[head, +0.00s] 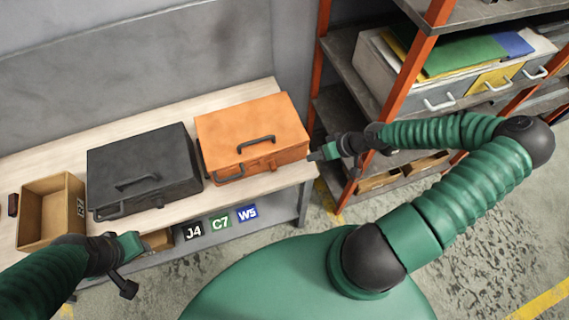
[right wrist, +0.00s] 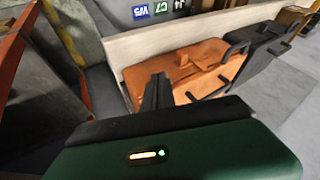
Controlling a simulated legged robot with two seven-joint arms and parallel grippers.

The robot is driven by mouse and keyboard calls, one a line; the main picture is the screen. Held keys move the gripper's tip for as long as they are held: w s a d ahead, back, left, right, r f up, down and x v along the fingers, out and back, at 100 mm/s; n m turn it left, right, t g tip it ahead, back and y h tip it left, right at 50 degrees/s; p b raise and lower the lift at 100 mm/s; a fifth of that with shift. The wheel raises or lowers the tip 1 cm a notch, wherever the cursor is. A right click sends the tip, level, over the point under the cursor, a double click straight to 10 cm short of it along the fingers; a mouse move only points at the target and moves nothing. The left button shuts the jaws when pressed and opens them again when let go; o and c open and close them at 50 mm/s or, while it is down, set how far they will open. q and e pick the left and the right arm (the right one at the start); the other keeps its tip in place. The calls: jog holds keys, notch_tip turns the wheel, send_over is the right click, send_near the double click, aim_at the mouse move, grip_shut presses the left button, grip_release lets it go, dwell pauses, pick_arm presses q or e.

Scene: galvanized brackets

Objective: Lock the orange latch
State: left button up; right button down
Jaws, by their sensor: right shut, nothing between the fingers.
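The orange case (head: 240,122) stands shut on the workbench, with a dark handle (head: 256,144) on its lid. A small orange latch (head: 262,165) is on its front face; its exact position is too small to tell. It also shows in the right wrist view (right wrist: 183,60). My right gripper (head: 318,156) is shut and empty, just off the case's right front corner. Its dark fingers (right wrist: 157,92) appear beside the case in the right wrist view. My left gripper (head: 132,246) is at the bench's front left, below the black case; its finger opening is unclear.
A black case (head: 140,160) stands left of the orange one, with an open cardboard box (head: 48,205) beyond. Labels J4, C7 and W5 (head: 247,213) mark the shelf below. An orange-posted rack (head: 405,75) stands close on the right. The bench strip before the cases is narrow.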

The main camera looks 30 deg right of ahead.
aim_at(273, 167)
jog(key=w+a+f, duration=0.4)
jog(key=f, duration=0.1)
jog(key=w+a+f+p, duration=0.1)
jog(key=w+a+f, duration=0.1)
jog(key=a+f, duration=0.1)
jog(key=shift+a, duration=0.25)
pick_arm(q)
jog(key=shift+w+r, duration=0.4)
jog(key=shift+d, duration=0.1)
pick_arm(e)
jog(key=shift+d, duration=0.1)
pick_arm(q)
jog(key=shift+d+r, duration=0.1)
jog(key=shift+r, duration=0.05)
